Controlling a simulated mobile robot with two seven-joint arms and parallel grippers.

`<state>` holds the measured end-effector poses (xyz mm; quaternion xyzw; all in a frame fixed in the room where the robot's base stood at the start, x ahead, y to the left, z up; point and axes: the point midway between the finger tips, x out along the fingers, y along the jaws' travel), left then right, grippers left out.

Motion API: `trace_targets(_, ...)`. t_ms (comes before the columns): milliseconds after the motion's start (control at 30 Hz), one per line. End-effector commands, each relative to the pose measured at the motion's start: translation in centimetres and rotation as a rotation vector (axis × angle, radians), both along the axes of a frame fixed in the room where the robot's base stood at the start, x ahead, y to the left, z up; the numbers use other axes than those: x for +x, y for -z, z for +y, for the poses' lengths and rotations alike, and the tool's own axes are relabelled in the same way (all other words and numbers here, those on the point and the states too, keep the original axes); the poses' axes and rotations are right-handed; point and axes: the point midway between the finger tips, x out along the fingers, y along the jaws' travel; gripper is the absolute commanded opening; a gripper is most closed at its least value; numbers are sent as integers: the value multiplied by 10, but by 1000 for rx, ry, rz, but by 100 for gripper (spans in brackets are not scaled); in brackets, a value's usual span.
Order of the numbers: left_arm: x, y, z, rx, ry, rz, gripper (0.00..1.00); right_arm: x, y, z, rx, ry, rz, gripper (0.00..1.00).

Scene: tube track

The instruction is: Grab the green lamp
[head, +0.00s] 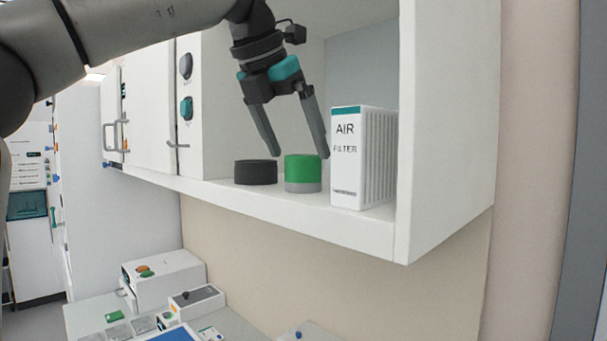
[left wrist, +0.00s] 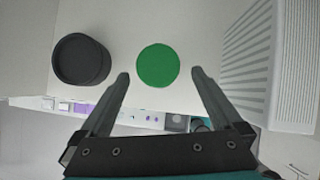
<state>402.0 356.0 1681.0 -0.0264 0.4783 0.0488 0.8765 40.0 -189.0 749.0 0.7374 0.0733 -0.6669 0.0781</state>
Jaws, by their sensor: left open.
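The green lamp (head: 303,170) is a short cylinder with a green top and a grey base. It stands upright on the shelf of the open wall cabinet. In the left wrist view its round green top (left wrist: 158,66) lies ahead of and between the fingertips. My left gripper (head: 299,156) is open and points down at the lamp, with nothing between its fingers. It also shows in the left wrist view (left wrist: 158,74), where neither finger clearly touches the lamp. My right gripper is not in view.
A black cylinder (head: 256,172) stands just left of the lamp. A white air filter box (head: 347,160) stands close on its right. The cabinet's right wall (head: 447,120) and the shelf's front edge (head: 270,214) bound the space. A counter with devices lies below.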

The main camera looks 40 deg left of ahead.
Motion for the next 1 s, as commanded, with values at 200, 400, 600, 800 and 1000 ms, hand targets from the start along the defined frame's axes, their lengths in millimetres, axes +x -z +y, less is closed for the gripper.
trace_targets(200, 11, 21, 3, -3, 2, 6, 100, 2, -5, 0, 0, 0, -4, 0)
trace_targets(400, 25, 43, 5, -1, 1, 3, 100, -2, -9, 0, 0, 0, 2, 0)
trace_targets(600, 27, 46, 5, -1, 1, 1, 100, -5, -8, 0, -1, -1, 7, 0)
trace_targets(800, 27, 46, 5, 0, 0, 1, 86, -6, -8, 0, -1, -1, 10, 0)
trace_targets(1000, 27, 46, 5, 0, 0, 1, 64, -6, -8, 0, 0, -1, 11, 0)
